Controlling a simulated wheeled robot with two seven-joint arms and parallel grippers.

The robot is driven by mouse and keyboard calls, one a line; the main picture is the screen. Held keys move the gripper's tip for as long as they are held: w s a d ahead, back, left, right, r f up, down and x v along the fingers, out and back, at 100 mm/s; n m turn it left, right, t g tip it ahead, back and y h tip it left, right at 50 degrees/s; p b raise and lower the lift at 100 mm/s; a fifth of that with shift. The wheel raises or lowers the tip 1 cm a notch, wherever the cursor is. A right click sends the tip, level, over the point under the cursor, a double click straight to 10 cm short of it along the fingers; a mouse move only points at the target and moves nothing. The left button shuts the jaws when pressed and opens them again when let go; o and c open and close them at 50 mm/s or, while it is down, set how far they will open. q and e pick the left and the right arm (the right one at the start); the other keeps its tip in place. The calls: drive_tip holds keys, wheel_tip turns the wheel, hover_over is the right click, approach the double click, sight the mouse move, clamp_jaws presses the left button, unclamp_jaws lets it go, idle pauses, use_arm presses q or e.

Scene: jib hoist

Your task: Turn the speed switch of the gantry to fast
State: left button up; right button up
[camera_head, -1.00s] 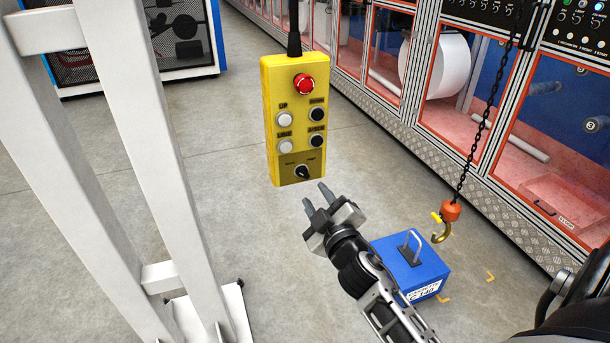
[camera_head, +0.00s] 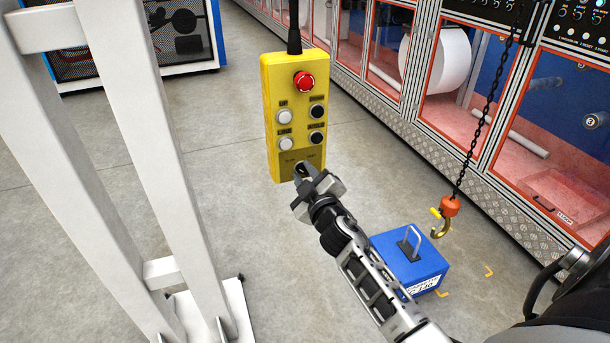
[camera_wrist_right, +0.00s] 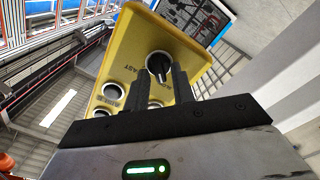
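The yellow control pendant (camera_head: 285,110) hangs from a dark cable in the head view. It has a red button at the top, white and black buttons below, and the speed switch at its lower end. The dark speed switch (camera_wrist_right: 159,64) shows in the right wrist view, with FAST and SLOW lettering beside it. My right gripper (camera_head: 306,172) is at the lower end of the pendant and partly hides the switch. In the wrist view its fingers (camera_wrist_right: 163,80) are apart, one on each side of the knob; I cannot tell whether they touch it. My left gripper is not in view.
A white frame (camera_head: 165,170) stands at the left. Glazed machine cabinets line the right.

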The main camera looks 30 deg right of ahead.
drive_tip(key=shift+m, duration=0.3)
drive_tip(key=m, duration=0.3)
drive_tip(key=shift+m, duration=0.3)
drive_tip(key=m, duration=0.4)
drive_tip(key=shift+d+m, duration=0.2)
drive_tip(key=shift+m, duration=0.1)
drive_tip(key=m, duration=0.4)
drive_tip(key=shift+s+d, duration=0.1)
drive_tip(key=m, duration=0.4)
drive_tip(key=shift+d+m, duration=0.1)
drive_tip(key=shift+m, duration=0.6)
drive_tip(key=o, duration=0.7)
drive_tip(key=shift+s, duration=0.1)
